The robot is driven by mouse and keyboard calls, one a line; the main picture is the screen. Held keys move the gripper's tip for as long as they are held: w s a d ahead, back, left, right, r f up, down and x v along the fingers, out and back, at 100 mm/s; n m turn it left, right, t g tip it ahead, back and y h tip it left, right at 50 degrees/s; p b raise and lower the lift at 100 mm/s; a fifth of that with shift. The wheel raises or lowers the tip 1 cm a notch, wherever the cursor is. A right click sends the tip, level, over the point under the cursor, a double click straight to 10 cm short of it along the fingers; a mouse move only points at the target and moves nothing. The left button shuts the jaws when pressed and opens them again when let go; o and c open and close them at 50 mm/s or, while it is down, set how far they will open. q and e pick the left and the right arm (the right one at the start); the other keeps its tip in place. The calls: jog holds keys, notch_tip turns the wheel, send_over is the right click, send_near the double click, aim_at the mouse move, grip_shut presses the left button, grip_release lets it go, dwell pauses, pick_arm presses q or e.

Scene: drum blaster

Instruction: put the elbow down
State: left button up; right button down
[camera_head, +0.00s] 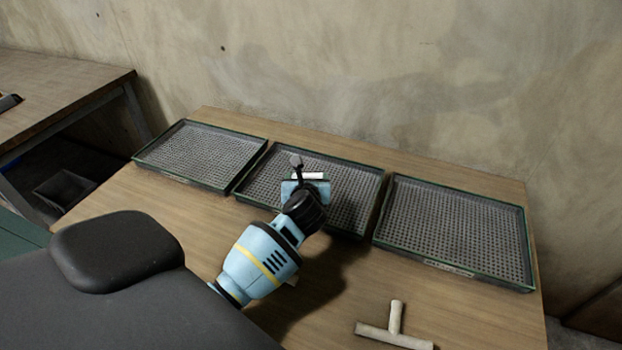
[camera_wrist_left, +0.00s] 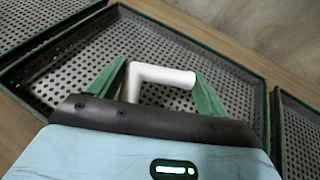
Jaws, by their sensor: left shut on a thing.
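A pale grey elbow (camera_wrist_left: 162,75) is in the left wrist view, between the two green fingers of my left gripper (camera_wrist_left: 165,85). My left gripper is shut on it. In the head view my left gripper (camera_head: 308,172) is over the middle perforated tray (camera_head: 350,190), with a pale part of the elbow (camera_head: 307,176) showing at its tip. The same tray fills the middle of the left wrist view (camera_wrist_left: 85,65). I cannot tell whether the elbow touches the tray floor. The tray shows no other part in it. My right gripper is not in view.
A left tray (camera_head: 200,153) and a right tray (camera_head: 455,230) flank the middle one; both look empty. A pale T-shaped pipe piece (camera_head: 395,335) lies on the wooden table (camera_head: 470,305) at the front. A concrete wall (camera_head: 400,80) stands behind. Another table (camera_head: 60,90) is at far left.

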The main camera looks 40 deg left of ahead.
aim_at(310, 176)
pick_arm(q)
jog(key=w, duration=0.1)
jog(key=w+a, duration=0.1)
jog(key=w, duration=0.1)
jog(key=shift+w+a+f, duration=0.2)
jog(key=shift+a, duration=0.05)
jog(key=shift+w+a, duration=0.25)
jog(key=shift+w, duration=0.25)
notch_tip(310, 176, down, 3)
jog(key=shift+r+b, duration=0.1)
jog(key=shift+b, duration=0.45)
jog(key=shift+f, duration=0.3)
jog(key=shift+f, duration=0.2)
jog(key=o, duration=1)
